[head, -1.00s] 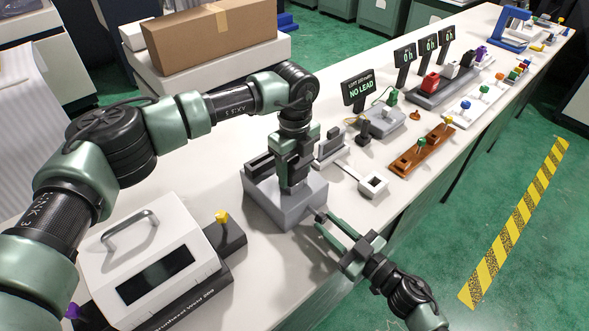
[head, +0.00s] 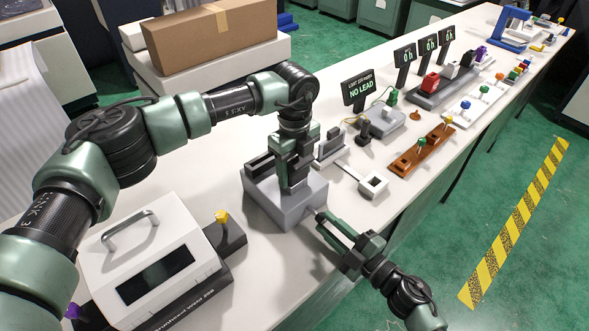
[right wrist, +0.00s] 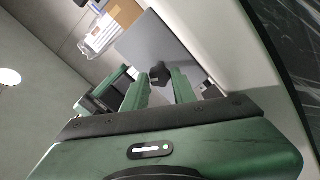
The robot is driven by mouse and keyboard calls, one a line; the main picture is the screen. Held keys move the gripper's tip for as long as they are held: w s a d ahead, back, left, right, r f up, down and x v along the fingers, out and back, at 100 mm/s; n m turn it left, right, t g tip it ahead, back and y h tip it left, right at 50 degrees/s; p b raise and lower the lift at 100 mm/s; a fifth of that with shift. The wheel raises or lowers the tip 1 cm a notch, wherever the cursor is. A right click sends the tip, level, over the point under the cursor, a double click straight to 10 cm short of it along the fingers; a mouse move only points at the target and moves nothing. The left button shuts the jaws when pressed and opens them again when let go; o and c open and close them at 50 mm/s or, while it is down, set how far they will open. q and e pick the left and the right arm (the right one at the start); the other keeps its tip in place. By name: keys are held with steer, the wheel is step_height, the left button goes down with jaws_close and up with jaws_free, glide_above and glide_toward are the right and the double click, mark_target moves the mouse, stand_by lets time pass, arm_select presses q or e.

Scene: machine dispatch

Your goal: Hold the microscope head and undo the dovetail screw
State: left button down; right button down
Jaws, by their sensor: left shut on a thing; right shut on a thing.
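A grey block-shaped base (head: 272,208) stands on the white bench in the head view. My left gripper (head: 292,186) reaches down onto it from above and is shut on the microscope head, which the fingers and arm mostly hide. My right gripper (head: 321,216) comes in from the lower right and meets the front right side of the base. In the right wrist view, the dark lobed knob of the dovetail screw (right wrist: 160,74) shows between its two green fingers. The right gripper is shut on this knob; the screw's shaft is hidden.
A white machine (head: 150,262) with a handle stands at the front left. A sign reading NO LEAD (head: 360,90), a white-framed part (head: 373,185) and a brown fixture (head: 422,150) stand to the right. The bench's front edge runs under my right arm.

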steer(key=n, duration=0.4)
stand_by(0.3)
steer(key=c, duration=1.1)
jaws_free()
steer(key=shift+o, duration=0.2)
steer(key=shift+v, duration=2.05)
